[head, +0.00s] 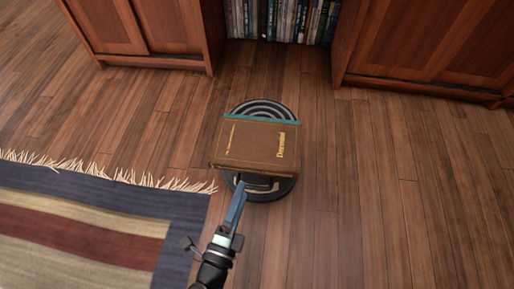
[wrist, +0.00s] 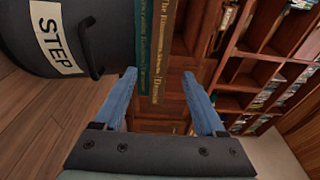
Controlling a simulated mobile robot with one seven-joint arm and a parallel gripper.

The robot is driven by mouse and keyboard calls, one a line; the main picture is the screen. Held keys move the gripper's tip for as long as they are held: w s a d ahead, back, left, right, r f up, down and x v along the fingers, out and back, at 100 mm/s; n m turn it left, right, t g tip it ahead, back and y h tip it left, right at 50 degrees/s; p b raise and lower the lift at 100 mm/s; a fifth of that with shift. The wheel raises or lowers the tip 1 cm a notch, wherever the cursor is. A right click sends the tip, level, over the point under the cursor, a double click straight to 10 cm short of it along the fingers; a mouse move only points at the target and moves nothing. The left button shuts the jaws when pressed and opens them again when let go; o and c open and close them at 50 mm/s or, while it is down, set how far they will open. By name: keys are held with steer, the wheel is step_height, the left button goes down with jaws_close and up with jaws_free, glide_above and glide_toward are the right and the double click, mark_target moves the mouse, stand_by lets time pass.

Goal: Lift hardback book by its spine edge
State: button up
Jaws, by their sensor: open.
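A brown hardback book (head: 257,143) with gold lettering lies flat on top of a teal book (head: 262,120), which shows as a strip at its far edge. Both rest on a round dark step stool (head: 262,107). In the wrist view, the brown spine (wrist: 169,50) and the teal spine (wrist: 146,45) run side by side, with the stool (wrist: 85,20) to their left. My gripper (head: 241,184) is at the near edge of the stack in the head view. In the wrist view its blue fingers (wrist: 159,72) are apart, one on each side of the spines' lower end. Whether they touch the books cannot be told.
A striped fringed rug (head: 90,225) lies at the left. Wooden cabinets (head: 130,30) and a shelf of books (head: 282,18) stand at the back. The wooden floor (head: 375,190) to the right of the stool is clear.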

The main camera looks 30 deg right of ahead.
mark_target(250, 170)
steer(key=x, duration=0.3)
steer(key=shift+b, duration=0.4)
steer(key=b+x, duration=0.3)
steer(key=x, duration=0.1)
steer(key=shift+w+d+f, duration=0.2)
steer(key=shift+d, duration=0.05)
steer(key=shift+w+d+r, duration=0.1)
steer(key=shift+w+d, duration=0.05)
steer(key=shift+w, duration=0.05)
jaws_close()
stand_by(0.5)
steer(key=shift+r, duration=0.15)
